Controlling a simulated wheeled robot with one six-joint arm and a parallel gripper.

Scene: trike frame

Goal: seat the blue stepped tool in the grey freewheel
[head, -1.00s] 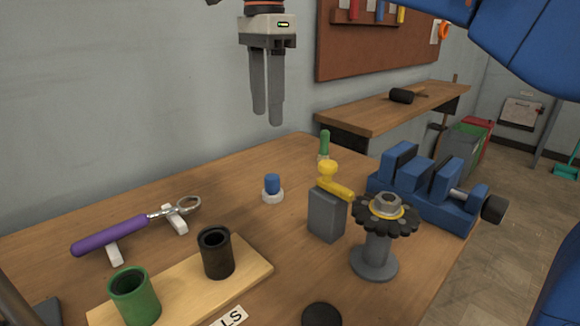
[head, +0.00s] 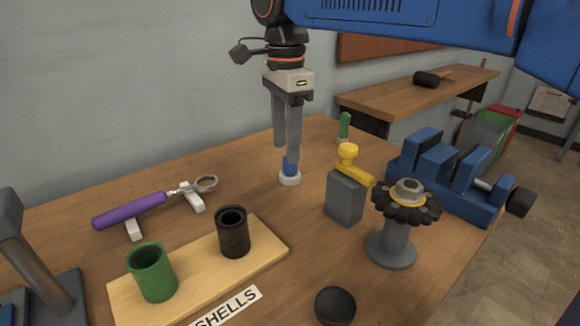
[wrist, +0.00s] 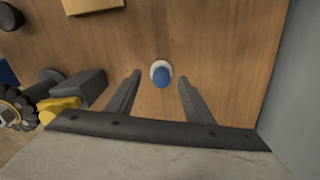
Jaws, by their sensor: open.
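The blue stepped tool (head: 290,166) stands upright in a small white holder (head: 289,179) on the workbench. In the wrist view the blue tool (wrist: 162,78) shows between and beyond the fingertips. My gripper (head: 290,158) is open and points down above the tool, one finger partly covering it in the head view. The fingers look apart from the tool; exact height is hard to tell. The grey freewheel (head: 408,190) sits within a black toothed ring on top of a grey pedestal (head: 393,245), right of the tool.
A grey block with a yellow tool (head: 347,195) stands between the tool and the pedestal. A blue vise (head: 455,175) is behind right. A board with green and black cups (head: 185,285) and a purple-handled wrench (head: 130,210) lie left. A green-handled item (head: 344,128) stands behind.

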